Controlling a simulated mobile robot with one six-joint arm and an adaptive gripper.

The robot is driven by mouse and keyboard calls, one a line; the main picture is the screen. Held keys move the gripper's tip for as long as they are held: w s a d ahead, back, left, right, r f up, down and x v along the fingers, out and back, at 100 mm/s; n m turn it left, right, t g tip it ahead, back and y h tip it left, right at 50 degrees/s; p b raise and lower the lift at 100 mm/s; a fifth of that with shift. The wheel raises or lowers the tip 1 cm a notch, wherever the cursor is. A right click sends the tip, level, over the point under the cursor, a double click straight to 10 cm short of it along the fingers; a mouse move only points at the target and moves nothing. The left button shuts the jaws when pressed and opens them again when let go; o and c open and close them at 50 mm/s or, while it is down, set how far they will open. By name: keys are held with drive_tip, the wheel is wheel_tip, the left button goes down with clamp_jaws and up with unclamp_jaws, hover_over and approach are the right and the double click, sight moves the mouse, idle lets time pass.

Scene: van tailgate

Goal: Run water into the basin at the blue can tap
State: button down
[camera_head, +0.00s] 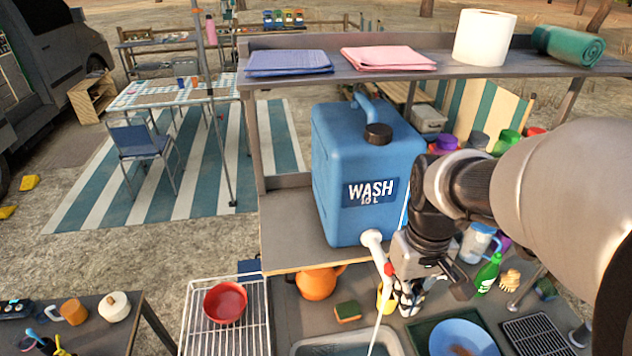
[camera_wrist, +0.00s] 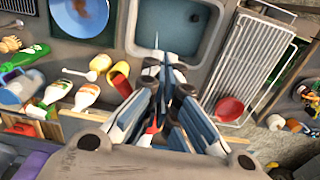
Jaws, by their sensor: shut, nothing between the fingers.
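The blue can (camera_head: 340,150), marked WASH 10 L, stands upright on the wooden shelf. Its white tap (camera_head: 373,241) sticks out low at the front, with a red part (camera_head: 388,269) at its end. A thin pale line, seemingly a water stream (camera_head: 377,328), runs from the tap down toward the grey basin (camera_head: 300,349). The basin also shows in the wrist view (camera_wrist: 208,38), with a thin pale streak over it. My gripper (camera_head: 408,303) is shut and empty, just right of the tap; it also shows in the wrist view (camera_wrist: 162,82). Whether it touches the tap cannot be told.
A wire rack (camera_head: 186,310) with a red bowl (camera_head: 226,302) is left of the basin. An orange jug (camera_head: 318,283), sponge (camera_head: 348,311) and yellow cup (camera_head: 386,298) crowd the counter behind it. A blue plate (camera_head: 462,339) and green bottle (camera_head: 487,273) are at right. An upper shelf (camera_head: 300,73) spans above.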

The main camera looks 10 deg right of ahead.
drive_tip(key=shift+w, duration=0.1)
drive_tip(key=w+r+p, duration=0.1)
drive_tip(key=r+p, duration=0.1)
drive_tip(key=w+d+r+p, duration=0.1)
drive_tip(key=r+p, duration=0.1)
drive_tip(key=w+d+r+p, duration=0.1)
drive_tip(key=r+p, duration=0.1)
drive_tip(key=shift+d+r, duration=0.1)
drive_tip(key=shift+d, duration=0.05)
idle(0.8)
idle(0.4)
